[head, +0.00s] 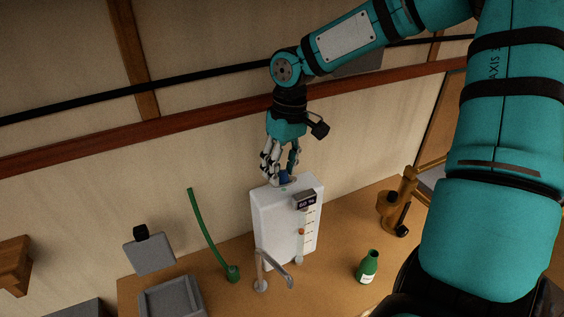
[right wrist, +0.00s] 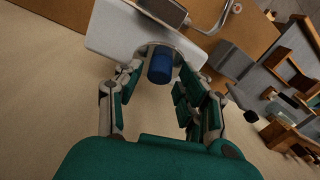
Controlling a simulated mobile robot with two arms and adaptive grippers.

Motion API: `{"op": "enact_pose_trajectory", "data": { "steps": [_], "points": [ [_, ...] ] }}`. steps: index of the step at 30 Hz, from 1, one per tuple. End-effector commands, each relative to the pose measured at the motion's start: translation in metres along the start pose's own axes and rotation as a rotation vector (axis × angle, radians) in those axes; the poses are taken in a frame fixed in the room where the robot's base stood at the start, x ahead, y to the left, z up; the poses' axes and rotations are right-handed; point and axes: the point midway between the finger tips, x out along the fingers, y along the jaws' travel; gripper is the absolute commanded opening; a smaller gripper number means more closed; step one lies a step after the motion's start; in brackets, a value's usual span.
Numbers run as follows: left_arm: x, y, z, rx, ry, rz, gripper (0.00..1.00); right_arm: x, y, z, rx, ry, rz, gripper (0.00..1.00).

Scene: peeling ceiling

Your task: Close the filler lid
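A white tank (head: 270,222) stands on the wooden table with a small display and a level scale on its front. A blue filler lid (head: 285,177) is on its top, partly hidden by my right gripper (head: 280,170) in the head view. In the right wrist view the lid (right wrist: 160,65) is a blue cylinder at the tank's top (right wrist: 115,38). My right gripper is open, its fingers on both sides of the lid with gaps visible. I cannot tell whether the lid is fully seated. My left gripper is not in view.
A bent grey tap (head: 265,268) stands before the tank. A green curved tube (head: 208,235) rises to its left, and a green bottle (head: 368,267) stands to its right. A brass-coloured fixture (head: 393,212) is farther right. A grey tray (head: 170,298) is at front left. The wall is close behind.

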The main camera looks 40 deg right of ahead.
Motion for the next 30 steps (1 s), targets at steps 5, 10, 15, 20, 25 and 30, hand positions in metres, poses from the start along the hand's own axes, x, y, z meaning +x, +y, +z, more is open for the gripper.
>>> {"op": "enact_pose_trajectory", "data": {
  "steps": [5, 10, 15, 20, 25, 30],
  "points": [
    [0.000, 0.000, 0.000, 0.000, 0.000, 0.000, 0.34, 0.000, 0.001, 0.000, 0.000, 0.000, 0.002, 0.11],
    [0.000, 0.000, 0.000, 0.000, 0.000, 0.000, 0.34, 0.000, 0.001, 0.000, 0.000, 0.000, 0.002, 0.00],
    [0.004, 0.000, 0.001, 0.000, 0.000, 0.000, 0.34, 0.002, 0.001, 0.001, -0.004, 0.024, 0.006, 0.00],
    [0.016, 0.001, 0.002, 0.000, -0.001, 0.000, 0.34, 0.006, -0.001, 0.006, -0.016, 0.107, 0.023, 0.00],
    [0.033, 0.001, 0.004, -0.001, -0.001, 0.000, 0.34, 0.011, -0.001, 0.011, -0.030, 0.220, 0.049, 0.00],
    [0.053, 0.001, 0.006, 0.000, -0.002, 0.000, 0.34, 0.017, -0.002, 0.016, -0.045, 0.333, 0.076, 0.00]
  ]
}}
